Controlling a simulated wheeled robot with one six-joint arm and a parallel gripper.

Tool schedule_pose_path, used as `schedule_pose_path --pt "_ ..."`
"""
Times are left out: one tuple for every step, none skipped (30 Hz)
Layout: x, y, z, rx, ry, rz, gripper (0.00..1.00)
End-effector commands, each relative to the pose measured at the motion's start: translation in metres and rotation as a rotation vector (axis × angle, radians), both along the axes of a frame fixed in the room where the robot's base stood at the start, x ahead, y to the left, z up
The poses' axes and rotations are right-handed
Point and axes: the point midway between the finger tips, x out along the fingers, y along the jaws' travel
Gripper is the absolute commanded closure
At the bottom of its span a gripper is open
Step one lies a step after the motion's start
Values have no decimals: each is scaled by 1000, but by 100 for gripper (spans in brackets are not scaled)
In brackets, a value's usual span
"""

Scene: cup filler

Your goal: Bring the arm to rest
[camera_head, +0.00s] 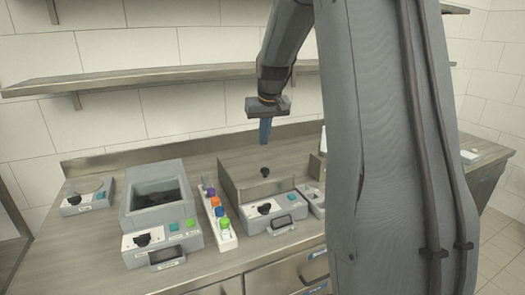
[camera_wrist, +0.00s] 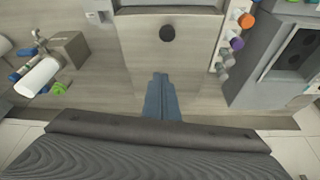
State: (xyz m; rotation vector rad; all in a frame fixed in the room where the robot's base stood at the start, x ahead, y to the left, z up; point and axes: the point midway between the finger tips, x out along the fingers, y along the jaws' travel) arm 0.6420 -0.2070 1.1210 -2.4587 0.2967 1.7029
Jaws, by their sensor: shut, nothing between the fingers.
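My gripper (camera_head: 265,130) points down above the back of the counter, over the metal box with a black knob. Its blue fingers are together with nothing between them. The gripper is clear of the box in the head view. My grey arm hides part of the counter's right side.
On the counter (camera_head: 95,250) stand a grey machine with an open well (camera_head: 137,203), a strip of coloured knobs (camera_head: 219,225), a metal box (camera_head: 238,180) with a control panel, and a small device (camera_head: 72,205) at left. A shelf (camera_head: 130,80) runs along the wall behind.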

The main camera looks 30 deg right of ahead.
Motion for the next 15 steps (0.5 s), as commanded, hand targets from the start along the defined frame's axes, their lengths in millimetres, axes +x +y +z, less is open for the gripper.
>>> schedule_pose_path --pt "-2 0 6 0 -2 0 100" --pt "-3 1 10 0 -2 0 100" --pt "-4 1 13 0 -2 0 100" --pt "-6 1 16 0 -1 0 100" --pt "-6 1 18 0 0 0 100" --pt "-7 2 21 0 0 0 100" --pt "-8 2 22 0 0 0 100" --pt "-8 2 23 0 0 0 100" --pt "-8 2 23 0 0 0 100" --pt "-9 2 24 0 0 0 100" --pt "-9 2 24 0 0 0 100" --pt "-9 2 24 0 1 0 100" --pt "-9 2 24 0 1 0 100" --pt "-10 4 23 1 2 1 100" --pt "-13 10 20 2 7 7 100"
